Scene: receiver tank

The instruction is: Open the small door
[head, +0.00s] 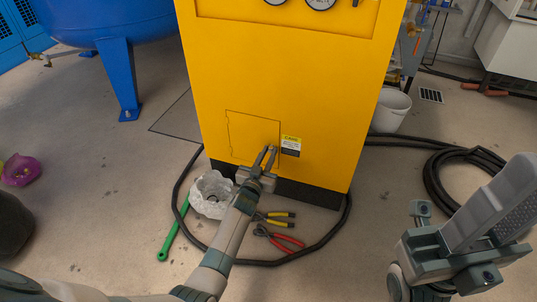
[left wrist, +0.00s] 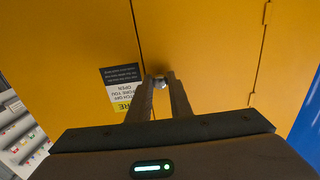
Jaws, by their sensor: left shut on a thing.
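The small door (head: 252,130) is a thin-outlined panel low on the front of the yellow cabinet (head: 290,75). It looks flush with the front, so it appears closed. In the left wrist view the door (left wrist: 205,45) has a dark seam on its left and hinges on its right. My left gripper (head: 270,152) is at the door's lower right edge. In the left wrist view its fingers (left wrist: 160,85) are shut on a small metal knob (left wrist: 160,81), partly hidden between them. My right gripper (head: 455,258) is at lower right, away from the cabinet; its jaw opening is unclear.
A warning label (head: 291,146) is right of the door. Pliers with red handles (head: 282,240), yellow-handled pliers (head: 275,217), a crumpled pale bag (head: 210,194) and a black hose (head: 345,222) lie on the floor. A white bucket (head: 391,110) stands right of the cabinet.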

